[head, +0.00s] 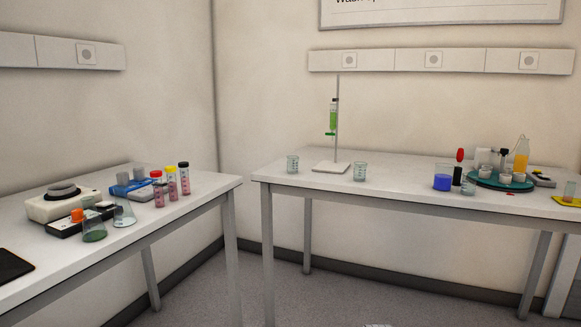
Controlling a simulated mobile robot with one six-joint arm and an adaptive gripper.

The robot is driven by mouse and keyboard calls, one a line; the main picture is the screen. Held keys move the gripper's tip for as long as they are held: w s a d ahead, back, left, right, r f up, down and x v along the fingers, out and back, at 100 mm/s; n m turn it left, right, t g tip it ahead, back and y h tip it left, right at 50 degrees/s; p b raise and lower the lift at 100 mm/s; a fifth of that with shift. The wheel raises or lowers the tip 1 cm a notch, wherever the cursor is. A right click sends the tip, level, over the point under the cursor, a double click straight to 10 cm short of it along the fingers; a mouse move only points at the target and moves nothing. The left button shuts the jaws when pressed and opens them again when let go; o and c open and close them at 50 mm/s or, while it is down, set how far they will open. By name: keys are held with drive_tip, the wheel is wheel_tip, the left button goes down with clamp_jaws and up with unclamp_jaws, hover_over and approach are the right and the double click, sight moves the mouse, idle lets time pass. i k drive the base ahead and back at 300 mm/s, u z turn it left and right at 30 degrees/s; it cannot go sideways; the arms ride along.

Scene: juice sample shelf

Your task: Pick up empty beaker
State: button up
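Two small clear beakers stand upright on the right-hand table and look empty. One beaker (292,164) is left of the burette stand, near the table's left end. The other beaker (360,172) is just right of the stand's base, nearer the front edge. A larger beaker with blue liquid (443,178) stands further right on the same table. My gripper is not in view.
A stand (331,167) holds a tube of green liquid. A green round tray (501,181) carries white cups and an orange-filled vessel. The left table (191,212) holds flasks, capped bottles and instruments. Open floor (250,290) lies between the tables.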

sight(292, 161)
drive_tip(key=z, duration=0.1)
drive_tip(key=i, duration=1)
drive_tip(key=u, duration=0.05)
